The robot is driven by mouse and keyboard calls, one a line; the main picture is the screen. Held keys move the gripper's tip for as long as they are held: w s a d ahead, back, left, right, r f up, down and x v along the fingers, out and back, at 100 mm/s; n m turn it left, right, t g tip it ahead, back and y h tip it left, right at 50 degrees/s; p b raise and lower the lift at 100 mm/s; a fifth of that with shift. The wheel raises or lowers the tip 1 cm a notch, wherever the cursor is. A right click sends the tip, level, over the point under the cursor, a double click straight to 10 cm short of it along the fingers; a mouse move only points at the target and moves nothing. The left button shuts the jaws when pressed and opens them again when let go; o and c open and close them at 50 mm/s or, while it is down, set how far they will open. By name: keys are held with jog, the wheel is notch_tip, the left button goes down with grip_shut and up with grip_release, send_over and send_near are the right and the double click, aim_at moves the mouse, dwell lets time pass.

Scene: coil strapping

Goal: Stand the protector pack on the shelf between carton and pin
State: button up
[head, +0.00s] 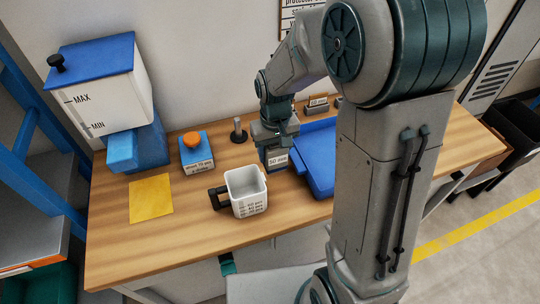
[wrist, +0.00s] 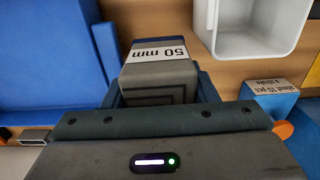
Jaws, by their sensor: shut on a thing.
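My gripper (head: 273,142) is over the wooden bench, pointing down, and is shut on a dark grey block with a white "50 mm" label (head: 277,160). No writing on the block names it as the protector pack. In the wrist view the block (wrist: 160,72) sits between the fingers with its label facing out. A grey upright pin on a dark base (head: 238,132) stands on the bench, left of and behind my gripper. I cannot clearly pick out the carton or the shelf; small labelled items (head: 318,102) stand at the back, partly behind my arm.
A white measuring cup with a black handle (head: 246,191) stands in front of my gripper. A blue tray (head: 317,160) lies just right. Further left are a blue box with an orange knob (head: 197,165), a yellow sheet (head: 151,198) and a white tank (head: 106,98).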

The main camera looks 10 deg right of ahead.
jog(key=shift+w+a+f, duration=0.5)
jog(key=shift+w+f, duration=0.1)
jog(key=shift+w, duration=0.1)
jog(key=shift+f+p, duration=0.45)
jog(key=shift+f, duration=1.45)
jog(key=shift+f, duration=0.15)
jog(key=o, duration=1.1)
